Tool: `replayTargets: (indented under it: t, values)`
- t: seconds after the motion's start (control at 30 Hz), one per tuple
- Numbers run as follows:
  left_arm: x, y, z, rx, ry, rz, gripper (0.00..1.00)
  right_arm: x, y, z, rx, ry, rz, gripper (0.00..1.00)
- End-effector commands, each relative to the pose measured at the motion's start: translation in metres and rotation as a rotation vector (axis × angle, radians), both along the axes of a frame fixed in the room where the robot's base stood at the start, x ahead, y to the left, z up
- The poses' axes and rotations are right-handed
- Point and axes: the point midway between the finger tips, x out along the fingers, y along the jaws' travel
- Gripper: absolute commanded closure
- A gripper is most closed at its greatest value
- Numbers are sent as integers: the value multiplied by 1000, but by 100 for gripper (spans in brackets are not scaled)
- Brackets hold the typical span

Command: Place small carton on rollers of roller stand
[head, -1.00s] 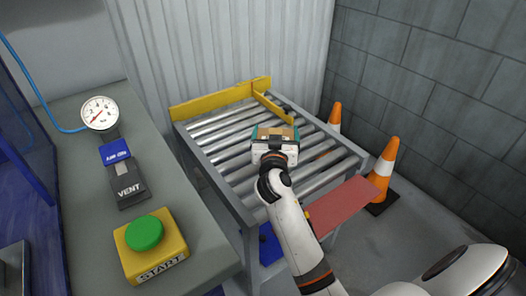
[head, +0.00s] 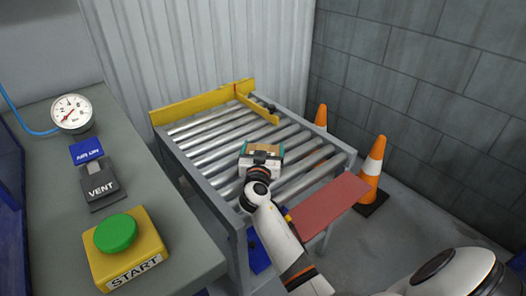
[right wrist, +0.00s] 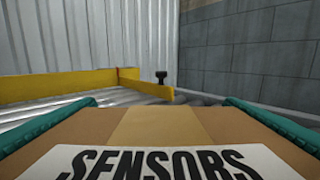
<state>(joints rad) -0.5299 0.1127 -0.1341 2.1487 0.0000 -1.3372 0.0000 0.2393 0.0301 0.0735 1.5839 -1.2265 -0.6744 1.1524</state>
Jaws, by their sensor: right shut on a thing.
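The small carton (head: 262,151) is brown with a tape strip, and shows between my right gripper's fingers in the head view. In the right wrist view the carton (right wrist: 150,128) fills the lower part, with a white label reading SENSORS. My right gripper (head: 261,153) is shut on it, with a teal finger along each side. The carton is over the rollers of the roller stand (head: 192,142); whether it touches them I cannot tell. The stand has a grey frame and several metal rollers. My left gripper is not in view.
A yellow stop rail (head: 195,102) runs along the stand's back, with a yellow guide (head: 257,109) joined to it. A red plate (head: 318,206) is at the stand's front right. Orange cones (head: 371,170) stand to the right. A grey bench (head: 150,228) with a START button (head: 116,233) is at left.

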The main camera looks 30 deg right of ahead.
Motion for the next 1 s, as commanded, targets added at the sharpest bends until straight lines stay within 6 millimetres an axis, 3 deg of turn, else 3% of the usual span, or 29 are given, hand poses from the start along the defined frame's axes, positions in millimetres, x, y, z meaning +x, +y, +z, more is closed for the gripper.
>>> replayTargets:
  t: [0.37, 0.4, 0.43, 0.77, 1.0]
  values:
    - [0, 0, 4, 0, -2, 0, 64, 0, 0, -1, 1, -2, 1, 35]
    - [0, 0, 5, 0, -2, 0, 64, 0, 0, -1, 1, -1, 0, 4]
    - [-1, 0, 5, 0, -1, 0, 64, 0, 0, -1, 1, -1, 0, 0]
    - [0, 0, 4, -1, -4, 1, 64, -1, 2, 0, 2, -1, 1, 0]
    - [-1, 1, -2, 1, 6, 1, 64, -36, 31, -2, 4, 0, 1, 0]
